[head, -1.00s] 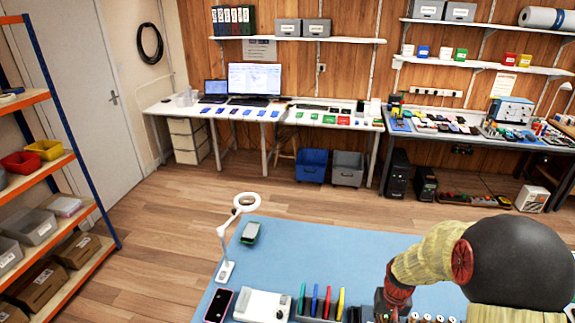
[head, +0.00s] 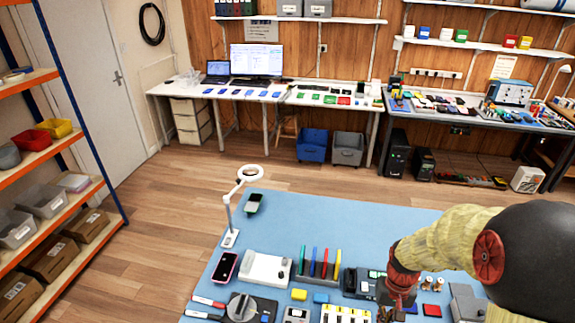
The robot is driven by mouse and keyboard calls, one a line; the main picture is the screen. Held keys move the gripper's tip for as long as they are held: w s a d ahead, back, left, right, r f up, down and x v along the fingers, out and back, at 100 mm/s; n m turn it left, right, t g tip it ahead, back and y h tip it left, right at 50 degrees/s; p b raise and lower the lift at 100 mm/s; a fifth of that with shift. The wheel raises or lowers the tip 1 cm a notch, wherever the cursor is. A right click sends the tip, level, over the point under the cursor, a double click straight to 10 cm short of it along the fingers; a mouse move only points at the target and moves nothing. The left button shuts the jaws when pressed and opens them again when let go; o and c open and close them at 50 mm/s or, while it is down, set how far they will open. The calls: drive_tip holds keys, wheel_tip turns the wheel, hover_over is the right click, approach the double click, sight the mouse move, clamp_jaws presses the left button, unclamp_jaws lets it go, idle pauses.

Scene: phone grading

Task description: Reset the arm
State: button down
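My arm comes in from the right edge in the head view, with a dark round joint, a yellow cover and a red wrist link pointing down over the right part of the blue work mat (head: 330,217). My gripper is hidden below the red link, so its fingers and anything between them do not show. A pink-edged phone (head: 227,266) lies at the left of the mat. Another phone-like item (head: 254,203) lies or rests near the mat's far left corner.
A ring lamp (head: 250,174) stands at the mat's left edge. A white block (head: 265,267), a rack of coloured tools (head: 320,264) and small boxes sit at the front. The mat's back half is mostly clear. Shelves (head: 75,205) stand left, open floor behind.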

drive_tip(key=s+a+r+n+t+b, duration=0.1)
drive_tip(key=s+a+r+t+b, duration=0.1)
drive_tip(key=r, duration=0.9)
drive_tip(key=s+a+r+n+t+b, duration=0.1)
drive_tip(key=s+a+r+t+b, duration=0.2)
drive_tip(key=s+a+r+t, duration=0.2)
drive_tip(key=a+v, duration=0.1)
drive_tip(key=v, duration=0.7)
drive_tip(key=shift+r, duration=0.2)
